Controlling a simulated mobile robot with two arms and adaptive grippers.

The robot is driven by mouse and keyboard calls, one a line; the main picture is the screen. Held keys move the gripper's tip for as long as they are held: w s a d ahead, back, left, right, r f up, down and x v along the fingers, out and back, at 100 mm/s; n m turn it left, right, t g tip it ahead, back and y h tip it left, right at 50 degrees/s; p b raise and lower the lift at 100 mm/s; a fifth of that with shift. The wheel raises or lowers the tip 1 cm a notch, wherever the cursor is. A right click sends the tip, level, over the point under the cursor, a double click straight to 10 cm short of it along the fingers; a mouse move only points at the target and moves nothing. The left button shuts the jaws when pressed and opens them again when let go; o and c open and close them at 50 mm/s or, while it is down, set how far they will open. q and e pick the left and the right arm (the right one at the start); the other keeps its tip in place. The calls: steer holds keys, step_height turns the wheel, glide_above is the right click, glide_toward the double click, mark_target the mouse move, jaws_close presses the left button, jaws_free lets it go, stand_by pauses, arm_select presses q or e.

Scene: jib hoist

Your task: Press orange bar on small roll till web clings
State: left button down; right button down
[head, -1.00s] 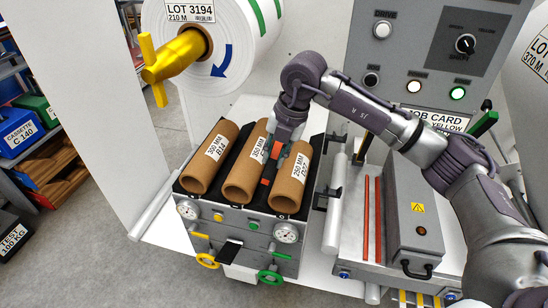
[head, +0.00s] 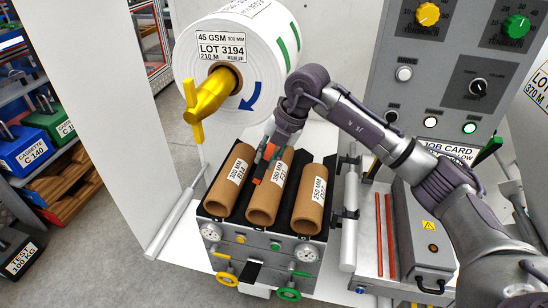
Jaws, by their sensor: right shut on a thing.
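My right gripper (head: 268,155) is over the black top of the unit, between the left brown core (head: 232,180) and the middle brown core (head: 279,180). It is shut on a small piece with orange and black parts, which looks like the orange bar (head: 258,173). The fingers partly hide it, and I cannot tell whether it touches a core. The right brown core (head: 312,198) lies beside them. A large white roll (head: 270,45), marked LOT 3194, hangs behind on a yellow-handled shaft. My left gripper is out of view.
The unit (head: 262,262) has gauges and yellow and green handwheels. Two orange-red rods (head: 379,235) and a grey box (head: 425,235) with a warning label stand at right. A control panel (head: 460,70) rises behind. Shelves with blue and green cassettes (head: 25,152) are at left.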

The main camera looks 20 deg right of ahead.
steer(key=shift+w+a+r, duration=0.1)
steer(key=shift+r, duration=0.2)
steer(key=shift+r, duration=0.1)
stand_by(0.4)
steer(key=shift+w+a+r+p, duration=0.3)
steer(key=shift+a+r+p, duration=0.15)
steer(key=shift+r, duration=0.1)
steer(key=shift+w+a+r+p, duration=0.3)
steer(key=shift+a+r, duration=0.1)
steer(key=shift+r, duration=0.1)
stand_by(1.3)
steer(key=shift+f, duration=0.15)
steer(key=shift+s+d+f+b, duration=0.2)
steer(key=shift+d+f+b, duration=0.1)
steer(key=shift+f+b, duration=0.15)
steer(key=shift+s+d+f+b, duration=0.6)
steer(key=shift+d+f+b, duration=0.25)
steer(key=shift+f, duration=0.1)
